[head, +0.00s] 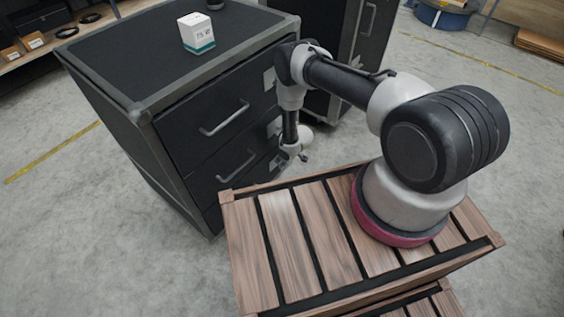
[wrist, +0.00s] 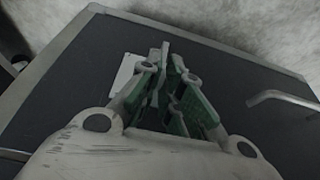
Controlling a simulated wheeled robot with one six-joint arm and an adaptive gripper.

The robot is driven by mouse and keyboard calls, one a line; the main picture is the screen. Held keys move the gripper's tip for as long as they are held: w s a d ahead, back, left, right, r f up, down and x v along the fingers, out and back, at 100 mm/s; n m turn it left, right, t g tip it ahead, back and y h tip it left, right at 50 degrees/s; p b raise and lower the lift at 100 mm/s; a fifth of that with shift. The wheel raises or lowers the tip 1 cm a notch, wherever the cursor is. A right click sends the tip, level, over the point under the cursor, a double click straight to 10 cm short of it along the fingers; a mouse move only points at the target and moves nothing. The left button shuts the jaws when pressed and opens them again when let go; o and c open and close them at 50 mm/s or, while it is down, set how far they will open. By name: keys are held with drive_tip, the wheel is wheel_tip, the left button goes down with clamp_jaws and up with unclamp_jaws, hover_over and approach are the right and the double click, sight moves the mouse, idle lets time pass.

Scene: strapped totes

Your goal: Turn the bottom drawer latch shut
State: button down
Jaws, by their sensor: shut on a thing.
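The black drawer cabinet (head: 215,130) stands at the left in the head view. Its bottom drawer is mostly hidden behind the wooden crate. My gripper (head: 301,156) is low at the cabinet's right front edge, beside a pale latch plate (head: 276,162). In the wrist view my gripper (wrist: 170,62) has its green-padded fingers close together against a dark drawer front (wrist: 225,80). A pale latch plate (wrist: 124,74) shows just left of the fingers. The gripper is shut on the bottom drawer latch, which the fingers mostly hide; its angle cannot be told.
Two drawer handles (head: 224,118) stick out above; one handle (wrist: 285,97) shows right of the fingers in the wrist view. The slatted wooden crate (head: 290,245) is close below my arm. A white box (head: 196,33) stands on the cabinet top. A second cabinet (head: 370,30) stands behind.

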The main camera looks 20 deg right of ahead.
drive_tip(key=shift+d, duration=0.1)
drive_tip(key=shift+w+d+f+m+g+y, duration=0.1)
drive_tip(key=shift+w+d+m+g+y, duration=0.15)
drive_tip(key=shift+g+y, duration=0.5)
drive_tip(key=shift+w+d+f+m+g+y, duration=0.2)
drive_tip(key=shift+g+y, duration=0.25)
drive_tip(key=shift+y, duration=0.6)
drive_tip(key=shift+w+d+f+m+g+y, duration=0.1)
drive_tip(key=shift+w+d+m+g+y, duration=0.15)
drive_tip(key=shift+g+y, duration=0.5)
drive_tip(key=shift+d+r+y, duration=0.1)
drive_tip(key=shift+y, duration=0.25)
drive_tip(key=c, duration=1.6)
unclamp_jaws()
drive_tip(key=v, duration=1.2)
drive_tip(key=shift+c, duration=0.2)
